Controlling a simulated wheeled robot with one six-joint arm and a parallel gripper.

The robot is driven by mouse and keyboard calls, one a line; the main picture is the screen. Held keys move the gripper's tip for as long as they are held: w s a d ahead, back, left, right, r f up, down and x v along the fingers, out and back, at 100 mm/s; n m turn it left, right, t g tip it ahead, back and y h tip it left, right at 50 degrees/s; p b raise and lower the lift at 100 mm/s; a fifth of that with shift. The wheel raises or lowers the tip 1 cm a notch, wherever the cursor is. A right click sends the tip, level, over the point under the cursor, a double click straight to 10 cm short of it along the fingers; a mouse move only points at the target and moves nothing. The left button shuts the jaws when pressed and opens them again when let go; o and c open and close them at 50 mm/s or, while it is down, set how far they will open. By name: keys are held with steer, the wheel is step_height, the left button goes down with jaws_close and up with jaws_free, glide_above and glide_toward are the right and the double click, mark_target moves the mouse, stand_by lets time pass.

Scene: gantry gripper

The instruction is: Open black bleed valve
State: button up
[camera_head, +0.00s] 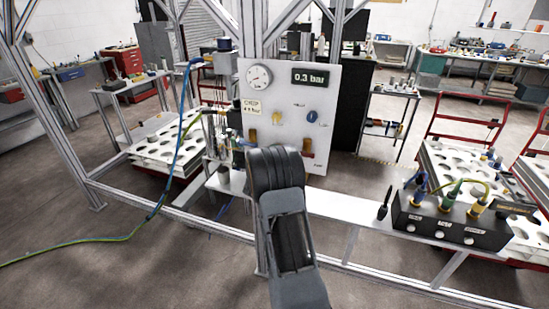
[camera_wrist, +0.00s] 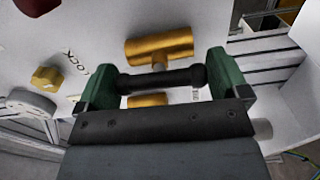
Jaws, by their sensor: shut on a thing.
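The black bleed valve handle (camera_wrist: 160,78) is a dark bar lying crosswise in the wrist view, in front of a brass fitting (camera_wrist: 160,46) on the white panel (camera_wrist: 85,25). My gripper (camera_wrist: 162,80) has one green finger at each end of the bar and is shut on it. In the head view the panel (camera_head: 345,95) stands upright on the frame, with a round gauge (camera_head: 258,77) and a display (camera_head: 312,77) reading 0.3 bar. My arm hides the gripper and the black handle there.
A yellow knob (camera_wrist: 46,77) sits left of my gripper in the wrist view. A blue knob (camera_head: 311,116) and a red part (camera_head: 307,155) are on the panel's right side. A black box with cables (camera_head: 450,228) stands on the bench to the right. A blue hose (camera_head: 178,140) hangs at left.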

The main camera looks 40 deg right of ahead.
steer(key=shift+n, duration=0.3)
stand_by(0.4)
steer(key=o, duration=0.6)
steer(key=shift+a, duration=0.1)
steer(key=shift+c, duration=0.2)
steer(key=b+v, duration=0.2)
steer(key=v, duration=1.1)
steer(key=shift+s+a+b, duration=0.2)
steer(key=shift+a+b, duration=0.15)
